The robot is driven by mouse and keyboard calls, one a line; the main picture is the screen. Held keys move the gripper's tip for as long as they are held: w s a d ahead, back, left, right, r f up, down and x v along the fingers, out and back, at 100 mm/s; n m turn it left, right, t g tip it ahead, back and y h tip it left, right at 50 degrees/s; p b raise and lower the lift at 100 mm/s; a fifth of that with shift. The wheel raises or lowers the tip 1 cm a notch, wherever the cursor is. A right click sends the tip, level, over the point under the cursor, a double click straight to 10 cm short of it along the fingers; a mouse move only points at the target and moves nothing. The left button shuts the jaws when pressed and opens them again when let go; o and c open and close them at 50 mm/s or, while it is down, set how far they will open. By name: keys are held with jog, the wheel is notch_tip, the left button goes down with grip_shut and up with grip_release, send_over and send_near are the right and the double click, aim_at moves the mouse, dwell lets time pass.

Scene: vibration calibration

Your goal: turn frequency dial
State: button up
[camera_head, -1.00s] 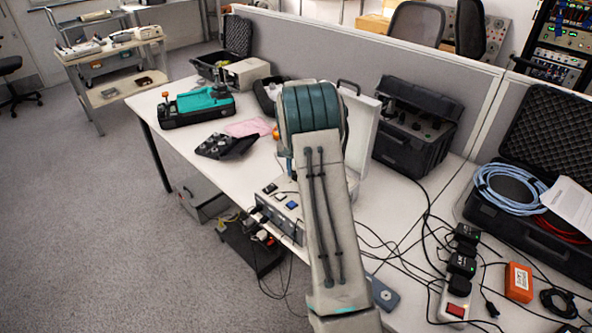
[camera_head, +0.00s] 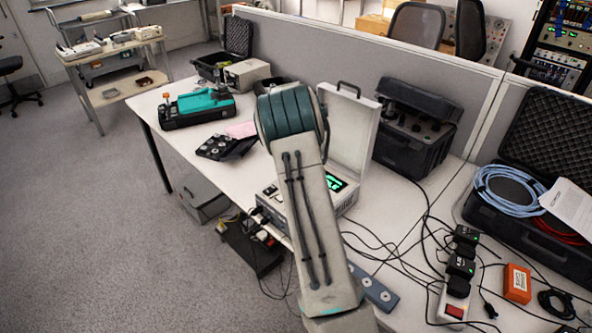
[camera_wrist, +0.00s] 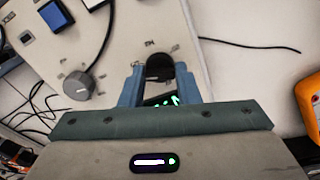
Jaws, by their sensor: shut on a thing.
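A white instrument case with its lid raised (camera_head: 348,130) stands on the desk, partly behind my arm; its screen (camera_head: 335,182) is lit green. In the wrist view, the blue fingers of my gripper (camera_wrist: 160,74) are on either side of a black round dial (camera_wrist: 159,66) on the white panel, shut on it. Part of the lit screen (camera_wrist: 160,100) shows between the fingers. A second, grey dial (camera_wrist: 79,87) is to the left, apart from the gripper. The panel labels are too small to read. In the head view my arm hides the gripper and the dials.
A black case (camera_head: 415,130) stands right of the lid. Loose cables and a power strip (camera_head: 455,298) lie at the right, near an orange device (camera_head: 517,283). A blue-grey strip with knobs (camera_head: 374,288) is near the arm. A teal device (camera_head: 197,107) is at the left.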

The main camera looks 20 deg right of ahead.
jog(key=shift+m, duration=1.2)
jog(key=o, duration=1)
jog(key=shift+d, duration=0.1)
notch_tip(320, 180, up, 14)
jog(key=shift+f, duration=0.1)
